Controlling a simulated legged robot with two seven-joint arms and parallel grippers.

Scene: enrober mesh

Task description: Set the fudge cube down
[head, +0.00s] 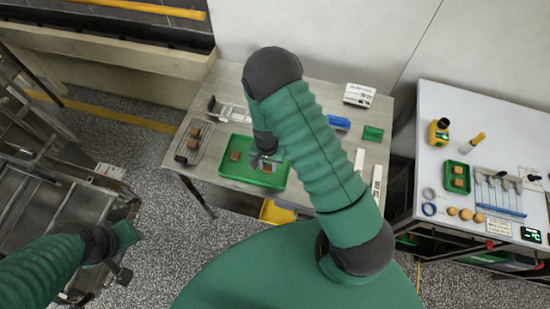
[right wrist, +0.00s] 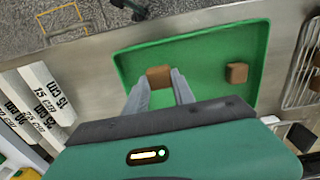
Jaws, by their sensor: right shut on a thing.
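My right gripper (head: 265,161) is over the green tray (head: 222,177) on the steel table, its fingers pointing down. In the right wrist view the fingers (right wrist: 160,84) are shut on a brown fudge cube (right wrist: 158,75) at their tips. The cube is inside the outline of the tray (right wrist: 205,35); I cannot tell whether it touches the tray floor. Another brown cube (head: 235,155) sits in the tray, apart from the held one; it also shows in the right wrist view (right wrist: 237,73). My left gripper (head: 123,274) is low at the left, away from the table; its jaws are unclear.
A wire rack (head: 182,155) with brown cubes (head: 194,133) stands left of the tray. White marked bars (right wrist: 45,88) lie on the tray's other side. A second table (head: 450,100) stands further right.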

